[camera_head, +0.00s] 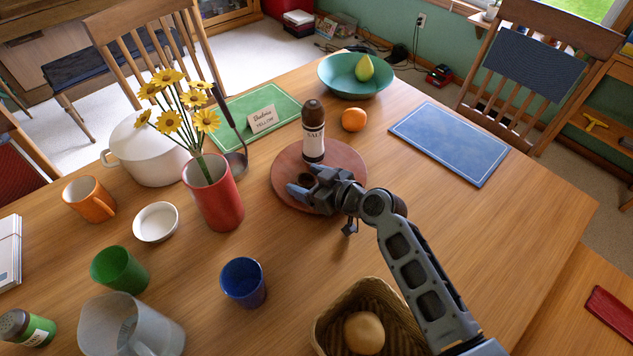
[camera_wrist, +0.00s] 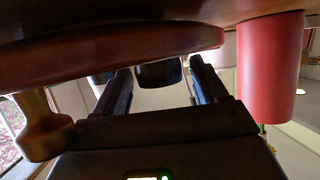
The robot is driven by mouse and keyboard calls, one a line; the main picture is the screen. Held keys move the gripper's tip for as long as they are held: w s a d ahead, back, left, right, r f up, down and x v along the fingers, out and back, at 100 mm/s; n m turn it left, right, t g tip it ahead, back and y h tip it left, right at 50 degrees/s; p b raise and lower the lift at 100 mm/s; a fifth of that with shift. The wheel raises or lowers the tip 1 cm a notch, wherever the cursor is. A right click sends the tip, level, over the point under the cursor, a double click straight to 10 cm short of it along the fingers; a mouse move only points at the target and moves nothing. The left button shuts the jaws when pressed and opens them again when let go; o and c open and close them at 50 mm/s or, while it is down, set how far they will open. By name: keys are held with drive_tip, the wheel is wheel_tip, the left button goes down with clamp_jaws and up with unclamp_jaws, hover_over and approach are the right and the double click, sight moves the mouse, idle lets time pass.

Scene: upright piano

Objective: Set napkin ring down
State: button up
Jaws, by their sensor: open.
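The napkin ring, a small dark brown ring (camera_head: 307,180), stands on the round reddish-brown board (camera_head: 284,165) near the table's middle. It appears as a dark short cylinder (camera_wrist: 160,74) between the fingers in the wrist view, where the scene is upside down. My gripper (camera_head: 313,183) is low over the board, its fingers open on either side of the ring. In the wrist view the gripper (camera_wrist: 160,85) shows gaps beside the ring. My gripper partly hides the ring and board in the head view.
A salt mill (camera_head: 313,140) stands on the board just behind my gripper. A red vase (camera_head: 214,200) of yellow flowers is left; it also shows in the wrist view (camera_wrist: 269,70). A blue cup (camera_head: 243,283) and basket (camera_head: 330,318) are nearer.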

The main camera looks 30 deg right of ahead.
drive_tip(key=b+v, duration=0.1)
drive_tip(key=v, duration=1.1)
drive_tip(key=shift+s, duration=0.1)
